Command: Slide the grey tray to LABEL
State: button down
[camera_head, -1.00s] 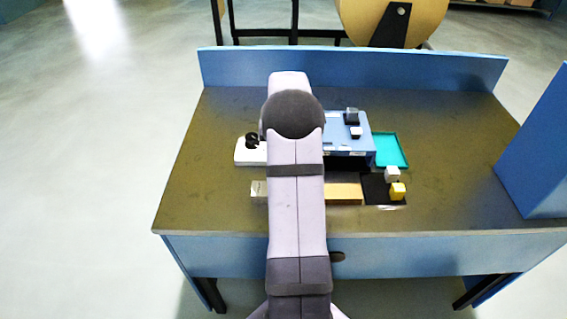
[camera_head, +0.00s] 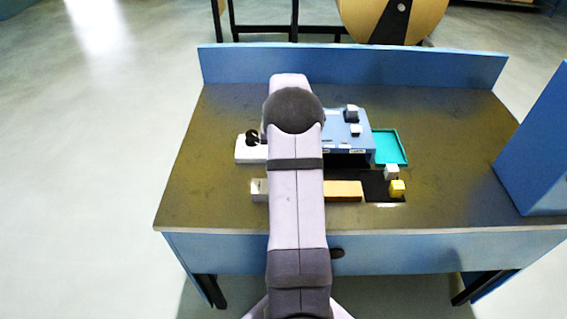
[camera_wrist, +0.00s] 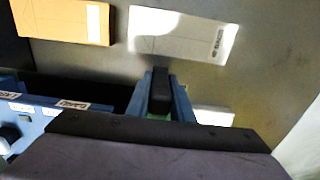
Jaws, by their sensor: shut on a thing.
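My gripper shows in the wrist view (camera_wrist: 160,92). Its two blue fingers are shut on a small dark upright piece (camera_wrist: 160,82). In the head view my own arm hides the gripper and what it holds. I cannot make out the grey tray as a separate thing, nor tell whether the dark piece is part of it. A blue housing (camera_head: 347,138) stands on the table, right of my arm. Its front carries white tags; in the wrist view one tag (camera_wrist: 73,105) lies left of the gripper, its lettering too blurred to read surely.
A tan block (camera_head: 343,191) lies in front of the housing, with a pale grey plate (camera_head: 259,190) to its left. A white base with a dark knob (camera_head: 250,155) stands left. A teal tray (camera_head: 390,147), a white cube (camera_head: 391,172) and a yellow cube (camera_head: 397,187) lie right.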

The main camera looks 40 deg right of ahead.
jog(key=s+d+p, duration=0.1)
jog(key=s+d, duration=1.5)
jog(key=shift+s+d+r, duration=0.1)
jog(key=shift+d, duration=0.1)
jog(key=shift+d+r, duration=0.1)
jog(key=c, duration=1.7)
grip_release()
jog(key=shift+s, duration=0.1)
jog(key=shift+o, duration=0.7)
jog(key=shift+s+d, duration=0.1)
notch_tip(320, 180, up, 7)
jog(key=b, duration=0.2)
